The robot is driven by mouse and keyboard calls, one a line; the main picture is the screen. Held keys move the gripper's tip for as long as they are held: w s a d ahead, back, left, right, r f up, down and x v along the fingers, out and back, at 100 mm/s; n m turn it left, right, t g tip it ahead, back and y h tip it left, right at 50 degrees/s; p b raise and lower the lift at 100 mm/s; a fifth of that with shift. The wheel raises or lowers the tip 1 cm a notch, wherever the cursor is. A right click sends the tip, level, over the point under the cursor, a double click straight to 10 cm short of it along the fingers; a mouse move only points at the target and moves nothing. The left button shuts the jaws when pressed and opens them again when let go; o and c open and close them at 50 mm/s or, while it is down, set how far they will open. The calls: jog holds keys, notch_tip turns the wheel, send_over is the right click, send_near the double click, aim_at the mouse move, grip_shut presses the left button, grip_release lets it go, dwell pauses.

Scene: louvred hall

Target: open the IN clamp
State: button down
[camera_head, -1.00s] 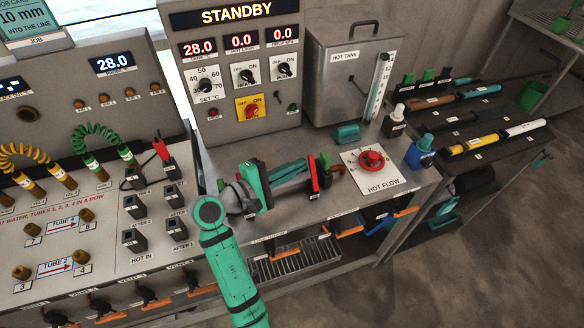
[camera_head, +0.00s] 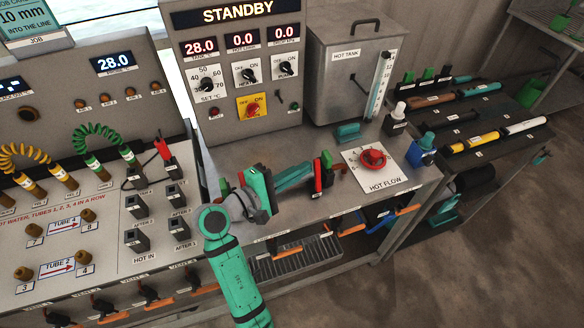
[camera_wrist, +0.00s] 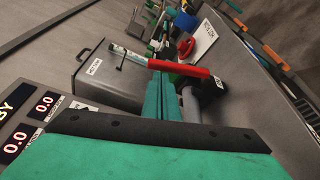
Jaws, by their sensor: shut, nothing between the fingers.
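A clamp with a red lever (camera_head: 317,175) and a green part beside it stands on the grey bench, left of the hot flow dial. The red lever also shows in the wrist view (camera_wrist: 180,68), lying across the picture just beyond my fingertips. I cannot read the clamp's label, so I cannot tell for sure that it is the IN clamp. My gripper (camera_head: 308,169) is shut and empty, its teal fingers pointing right at the clamp. The fingers also show in the wrist view (camera_wrist: 168,82). Whether the tips touch the lever cannot be told. My gripper hides most of the pipe behind it.
The red hot flow dial (camera_head: 373,159) is right of the clamp. The hot tank (camera_head: 345,75) and a teal block (camera_head: 347,132) stand behind. The control panel (camera_head: 235,90) rises at the back left.

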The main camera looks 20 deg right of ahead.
jog(key=v, duration=1)
dwell(0.8)
